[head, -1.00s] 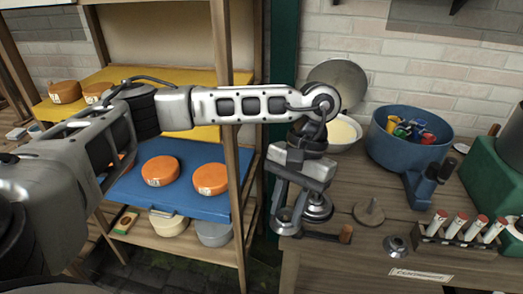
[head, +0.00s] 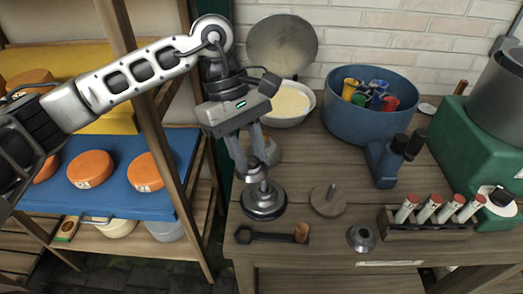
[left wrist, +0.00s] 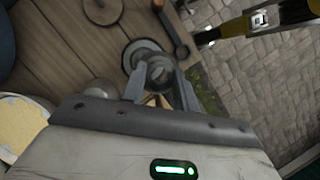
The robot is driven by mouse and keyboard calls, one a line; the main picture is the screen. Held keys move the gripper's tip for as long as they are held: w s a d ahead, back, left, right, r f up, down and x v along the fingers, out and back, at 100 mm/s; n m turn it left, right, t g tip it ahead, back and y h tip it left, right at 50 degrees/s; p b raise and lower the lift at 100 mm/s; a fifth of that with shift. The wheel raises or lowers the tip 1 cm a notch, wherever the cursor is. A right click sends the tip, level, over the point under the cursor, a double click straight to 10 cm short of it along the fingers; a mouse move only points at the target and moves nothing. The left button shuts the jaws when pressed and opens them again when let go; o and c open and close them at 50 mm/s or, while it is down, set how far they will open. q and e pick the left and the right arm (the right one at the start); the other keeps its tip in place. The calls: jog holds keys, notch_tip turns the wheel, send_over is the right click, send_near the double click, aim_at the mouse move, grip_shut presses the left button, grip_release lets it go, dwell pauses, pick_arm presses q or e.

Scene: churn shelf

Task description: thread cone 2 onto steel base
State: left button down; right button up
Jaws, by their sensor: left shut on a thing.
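The steel base (head: 264,207) is a round stepped metal disc with a short upright rod, standing near the table's left edge in the head view. Its disc also shows in the left wrist view (left wrist: 133,50). My left gripper (head: 256,166) points down over it, shut on a small grey metal cone (head: 254,174). In the left wrist view the cone (left wrist: 155,72) looks like a ring between the fingertips, overlapping the base. The cone is just above the rod; I cannot tell if the rod enters its hole. Another metal cone (head: 362,238) rests on the table.
A wooden disc with a peg (head: 328,201) stands right of the base. A wooden-handled wrench (head: 272,234) lies in front. Behind are a cream-filled bowl (head: 290,105) and a blue tub (head: 368,120). A tube rack (head: 430,220) stands right. A cheese shelf (head: 110,175) is left.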

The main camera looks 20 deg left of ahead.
pick_arm(q)
jog(key=n, duration=0.1)
jog(key=n+t, duration=0.1)
jog(key=n, duration=0.1)
jog(key=shift+w+d+f+b, duration=0.2)
jog(key=shift+d+b, duration=0.15)
jog(key=shift+d, duration=0.05)
jog(key=shift+w+d+r+n+t+h+b, duration=0.1)
jog(key=shift+n+t+h+b, duration=0.1)
jog(key=shift+n, duration=0.3)
jog(key=shift+w+d+n+t+h+b, duration=0.1)
jog(key=shift+n+t, duration=0.1)
jog(key=shift+n, duration=0.3)
jog(key=n, duration=0.1)
jog(key=n+t, duration=0.1)
jog(key=n+b, duration=0.1)
jog(key=n, duration=0.1)
jog(key=shift+w+d+r+t, duration=0.3)
jog(key=shift+r, duration=0.1)
jog(key=shift+f+b, duration=0.45)
jog(key=shift+f, duration=0.5)
jog(key=shift+f+b, duration=0.4)
jog(key=shift+f, duration=0.5)
pick_arm(e)
jog(key=shift+w+a+f+t, duration=0.35)
jog(key=shift+a+f, duration=0.15)
jog(key=shift+f, duration=0.25)
jog(key=shift+s+f, duration=0.1)
jog(key=shift+s, duration=0.05)
